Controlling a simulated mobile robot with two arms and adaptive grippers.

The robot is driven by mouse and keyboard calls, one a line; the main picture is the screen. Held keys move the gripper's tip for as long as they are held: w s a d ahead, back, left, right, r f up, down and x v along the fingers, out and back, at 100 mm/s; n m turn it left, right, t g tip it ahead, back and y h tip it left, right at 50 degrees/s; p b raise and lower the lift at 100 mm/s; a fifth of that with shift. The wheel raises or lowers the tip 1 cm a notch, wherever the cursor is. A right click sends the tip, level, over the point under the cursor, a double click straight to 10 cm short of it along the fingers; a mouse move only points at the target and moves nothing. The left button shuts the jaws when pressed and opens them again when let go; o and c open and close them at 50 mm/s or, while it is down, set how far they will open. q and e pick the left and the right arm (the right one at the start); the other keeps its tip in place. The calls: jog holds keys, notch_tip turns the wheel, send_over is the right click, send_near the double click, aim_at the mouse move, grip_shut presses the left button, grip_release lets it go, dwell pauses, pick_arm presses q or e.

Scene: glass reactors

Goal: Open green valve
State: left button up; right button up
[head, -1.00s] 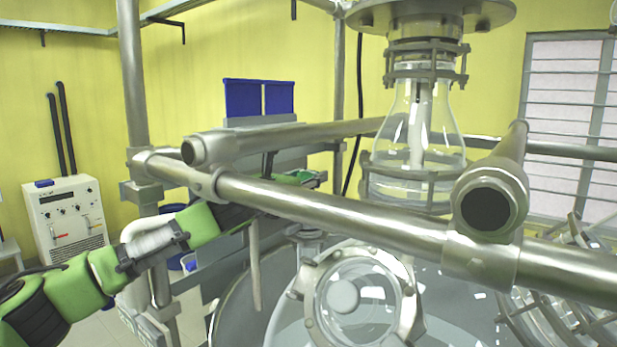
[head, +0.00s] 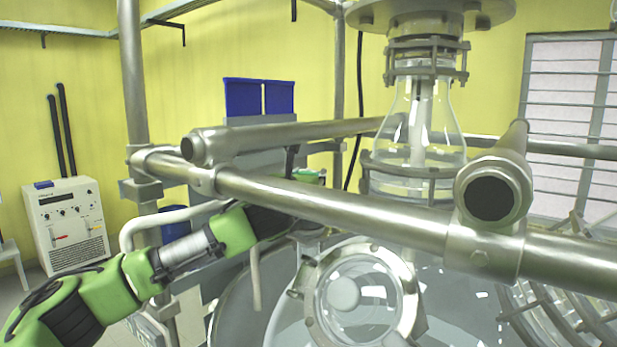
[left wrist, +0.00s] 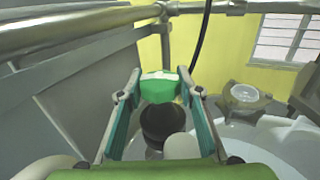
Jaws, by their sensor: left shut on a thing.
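The green valve (left wrist: 161,88) shows in the left wrist view as a green handle above a dark round part. My left gripper (left wrist: 159,82) has one finger on each side of the handle and is shut on it. In the head view, my left arm comes in from the left and passes behind the front steel pipe. The left gripper (head: 292,178) is mostly hidden there, and only a small green patch shows past the pipe. My right gripper is not in view.
A thick steel pipe frame (head: 340,210) crosses in front of the left arm. A glass flask (head: 440,115) hangs at the upper right, above a large glass vessel with a round port (head: 358,300). A white control box (head: 67,225) stands at the far left.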

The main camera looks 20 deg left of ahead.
pick_arm(q)
jog(key=o, duration=1.1)
jog(key=shift+m+h, duration=0.3)
jog(key=shift+h, duration=0.2)
